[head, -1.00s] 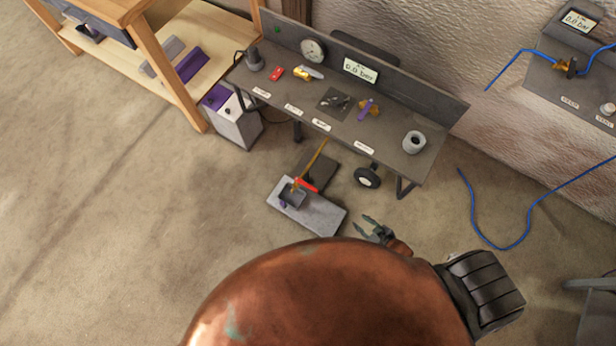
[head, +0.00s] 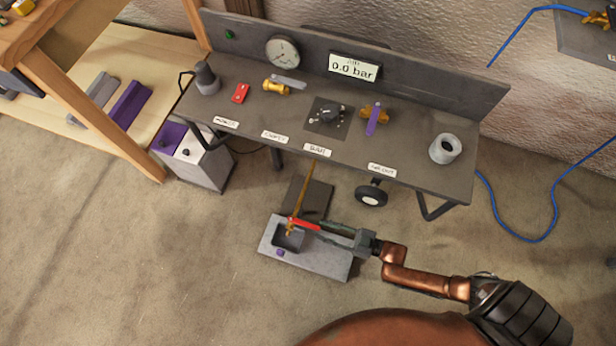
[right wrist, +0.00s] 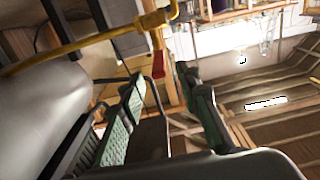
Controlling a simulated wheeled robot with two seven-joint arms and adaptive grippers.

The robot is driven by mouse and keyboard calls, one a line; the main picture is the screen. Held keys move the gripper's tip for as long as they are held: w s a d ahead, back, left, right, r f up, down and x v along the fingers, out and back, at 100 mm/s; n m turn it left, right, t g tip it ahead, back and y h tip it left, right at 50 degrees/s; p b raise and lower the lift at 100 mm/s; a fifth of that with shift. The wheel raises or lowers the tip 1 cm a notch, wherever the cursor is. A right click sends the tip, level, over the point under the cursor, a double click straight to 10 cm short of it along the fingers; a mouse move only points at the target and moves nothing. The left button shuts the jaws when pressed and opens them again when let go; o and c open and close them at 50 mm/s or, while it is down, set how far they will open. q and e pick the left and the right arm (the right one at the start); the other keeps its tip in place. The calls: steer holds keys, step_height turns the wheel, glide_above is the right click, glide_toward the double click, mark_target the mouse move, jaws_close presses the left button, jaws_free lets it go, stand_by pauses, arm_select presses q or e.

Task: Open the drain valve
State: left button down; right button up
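The drain valve's red lever (head: 304,224) sits low on a thin brass pipe (head: 304,190), above a grey block with a square basin (head: 287,238). The lever points to the right, across the pipe. My right gripper (head: 325,231) comes in from the right, with its fingertips close to the lever's free end. In the right wrist view the fingers (right wrist: 170,100) are spread apart, and the red lever (right wrist: 182,84) shows between and beyond them. I cannot tell whether they touch it. The brass valve body (right wrist: 155,19) shows at the top. My left gripper is not in view.
The grey bench (head: 240,120) stands above the valve, bearing a round gauge (head: 283,53), a display (head: 354,67) reading 0.0 bar and other valves. A wheel (head: 371,196) hangs below its front edge. A blue hose (head: 520,238) lies right. The floor at left is clear.

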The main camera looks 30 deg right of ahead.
mark_target(315, 227)
steer(key=b+x, duration=0.1)
steer(key=x, duration=0.3)
steer(key=shift+f, duration=0.15)
steer(key=shift+b+x, duration=0.3)
steer(key=shift+x, duration=0.5)
steer(key=shift+c, duration=0.3)
jaws_close()
